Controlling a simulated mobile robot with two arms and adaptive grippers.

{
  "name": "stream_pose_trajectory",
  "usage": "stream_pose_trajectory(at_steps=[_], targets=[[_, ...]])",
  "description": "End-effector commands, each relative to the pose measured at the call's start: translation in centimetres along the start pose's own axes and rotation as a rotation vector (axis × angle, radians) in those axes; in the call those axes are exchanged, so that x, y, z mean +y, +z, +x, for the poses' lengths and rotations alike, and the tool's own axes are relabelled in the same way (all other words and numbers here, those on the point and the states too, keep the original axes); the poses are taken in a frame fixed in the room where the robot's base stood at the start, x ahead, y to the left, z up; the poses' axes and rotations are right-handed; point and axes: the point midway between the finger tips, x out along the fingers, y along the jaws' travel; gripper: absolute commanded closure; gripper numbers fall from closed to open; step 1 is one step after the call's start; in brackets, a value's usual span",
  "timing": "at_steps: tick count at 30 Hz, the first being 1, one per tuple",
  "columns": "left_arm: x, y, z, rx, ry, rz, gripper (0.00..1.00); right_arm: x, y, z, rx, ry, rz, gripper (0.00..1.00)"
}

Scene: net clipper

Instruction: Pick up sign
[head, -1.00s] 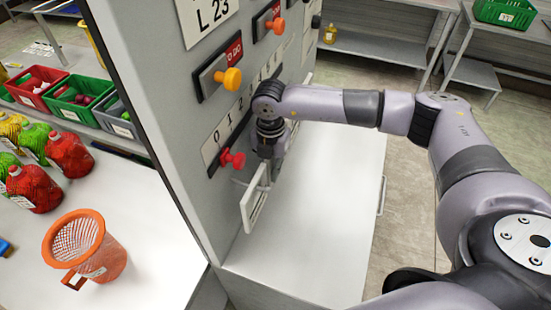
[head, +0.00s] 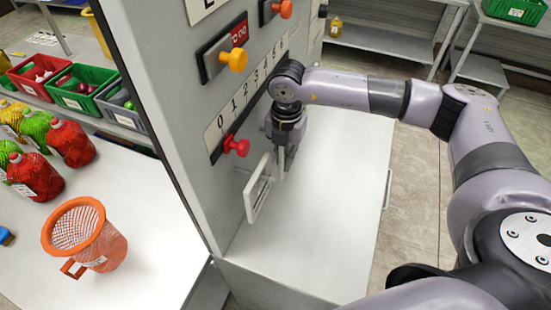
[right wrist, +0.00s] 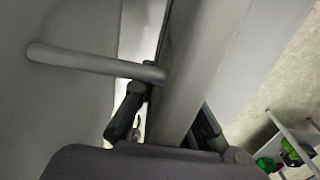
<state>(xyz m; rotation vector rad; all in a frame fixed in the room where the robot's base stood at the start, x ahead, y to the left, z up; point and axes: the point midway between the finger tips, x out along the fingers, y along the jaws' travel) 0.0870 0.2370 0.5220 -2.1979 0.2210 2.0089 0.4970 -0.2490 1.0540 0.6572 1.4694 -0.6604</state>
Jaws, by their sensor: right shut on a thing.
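In the right wrist view the sign shows edge-on as a broad grey slab (right wrist: 188,75) between the fingers. My right gripper (head: 279,168) points down and is shut on the sign at its right side. A grey rod (right wrist: 95,64) reaches from the left to the sign's edge in the right wrist view; I cannot tell whether they touch. My left gripper is out of view.
A clear white surface (head: 330,200) lies below the sign. An orange basket (head: 110,249) and red net bags (head: 70,144) stand on the left table.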

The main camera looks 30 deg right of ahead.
Motion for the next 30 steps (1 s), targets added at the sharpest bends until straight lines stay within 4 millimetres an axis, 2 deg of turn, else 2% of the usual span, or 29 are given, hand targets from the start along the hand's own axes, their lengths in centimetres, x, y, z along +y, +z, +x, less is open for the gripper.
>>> stream_pose_trajectory(at_steps=[1,9,15,22,30], targets=[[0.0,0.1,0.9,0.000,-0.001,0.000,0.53,-1.3,0.1,0.5,-0.002,0.000,0.003,1.00],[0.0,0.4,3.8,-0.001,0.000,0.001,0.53,-8.4,0.1,0.6,-0.003,-0.001,0.005,1.00],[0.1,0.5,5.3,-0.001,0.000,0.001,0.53,-12.6,0.0,0.4,-0.002,-0.002,0.003,1.00],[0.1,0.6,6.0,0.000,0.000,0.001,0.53,-15.0,0.0,0.1,0.000,0.000,0.000,1.00],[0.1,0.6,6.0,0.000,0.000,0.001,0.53,-15.4,0.0,0.0,0.000,0.000,-0.001,1.00]])
